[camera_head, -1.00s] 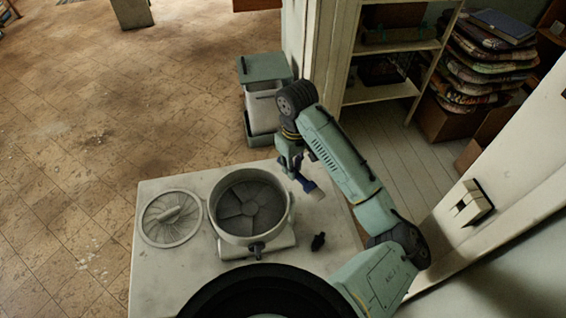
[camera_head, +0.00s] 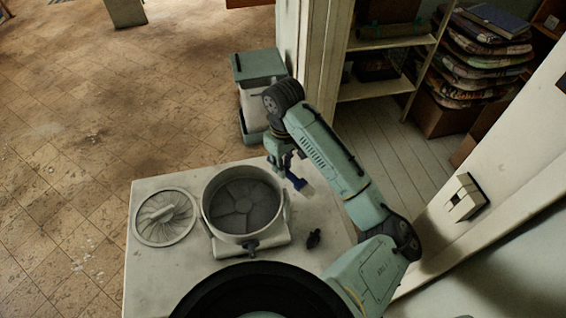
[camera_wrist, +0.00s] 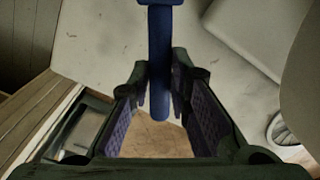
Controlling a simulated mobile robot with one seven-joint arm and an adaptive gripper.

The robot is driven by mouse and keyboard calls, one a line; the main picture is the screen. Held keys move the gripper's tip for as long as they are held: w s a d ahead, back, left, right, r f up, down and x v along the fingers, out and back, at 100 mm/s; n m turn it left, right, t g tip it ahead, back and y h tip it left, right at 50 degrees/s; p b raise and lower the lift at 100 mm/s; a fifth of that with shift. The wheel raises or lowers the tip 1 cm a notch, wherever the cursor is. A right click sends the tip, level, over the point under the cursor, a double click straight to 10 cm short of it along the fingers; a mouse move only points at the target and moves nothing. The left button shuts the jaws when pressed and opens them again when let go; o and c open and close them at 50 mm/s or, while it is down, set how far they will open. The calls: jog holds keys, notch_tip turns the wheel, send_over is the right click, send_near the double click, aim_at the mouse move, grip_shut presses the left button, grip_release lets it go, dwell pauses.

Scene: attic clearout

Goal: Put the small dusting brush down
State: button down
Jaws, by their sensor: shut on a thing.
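A round fan housing (camera_head: 243,236) stands left of the brush, with a round grille (camera_head: 166,216) beyond it. A small dark object (camera_head: 314,239) lies on the tabletop nearer me. A lidded bin (camera_head: 252,100) stands behind the table. The tabletop's front left is bare.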

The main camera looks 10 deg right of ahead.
aim_at(283, 183)
jog(key=shift+f+b, duration=1.55)
jog(key=shift+f, duration=1.1)
jog(key=shift+f, duration=0.35)
jog(key=c, duration=1.4)
grip_release()
jog(key=shift+r, duration=0.1)
